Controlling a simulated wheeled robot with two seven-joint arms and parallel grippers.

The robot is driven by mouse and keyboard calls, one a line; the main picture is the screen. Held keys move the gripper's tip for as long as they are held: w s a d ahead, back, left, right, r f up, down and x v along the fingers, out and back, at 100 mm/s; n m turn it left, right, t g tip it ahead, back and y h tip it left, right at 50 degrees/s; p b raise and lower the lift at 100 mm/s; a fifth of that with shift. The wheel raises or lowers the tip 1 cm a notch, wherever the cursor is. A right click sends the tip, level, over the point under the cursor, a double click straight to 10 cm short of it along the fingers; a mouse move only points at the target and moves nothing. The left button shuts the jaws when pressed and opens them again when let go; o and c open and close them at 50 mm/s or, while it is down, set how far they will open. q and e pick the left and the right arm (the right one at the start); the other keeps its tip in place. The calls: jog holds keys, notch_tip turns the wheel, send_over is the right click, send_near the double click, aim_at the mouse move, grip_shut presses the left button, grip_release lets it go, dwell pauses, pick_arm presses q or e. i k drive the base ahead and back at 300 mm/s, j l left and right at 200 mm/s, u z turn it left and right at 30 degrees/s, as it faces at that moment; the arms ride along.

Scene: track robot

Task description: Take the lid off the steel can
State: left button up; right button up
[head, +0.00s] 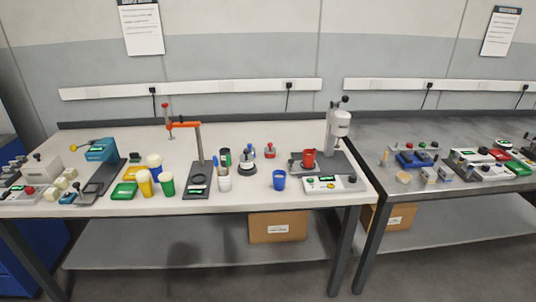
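A small silvery round vessel with a dark knob on top (246,163) stands near the middle of the left workbench. It looks most like the steel can with its lid on, but it is too small to be sure. A white cup (224,182) stands just to its left and front, and a dark green container (225,157) stands behind that cup. Neither of my grippers is in the head view, so nothing is seen touching these things.
The left workbench (310,201) also holds an orange-armed stand (198,160), yellow, green and blue cups (279,179), and a press-like machine (337,130) with a red cup (309,158). A second bench (440,191) stands right. Bare tabletop shows at the front middle.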

aim_at(246, 156)
jog(key=i+j+z, duration=0.4)
jog(key=i, duration=0.15)
jog(key=i+j+z, duration=0.75)
jog(key=j, duration=0.5)
jog(key=i, duration=0.05)
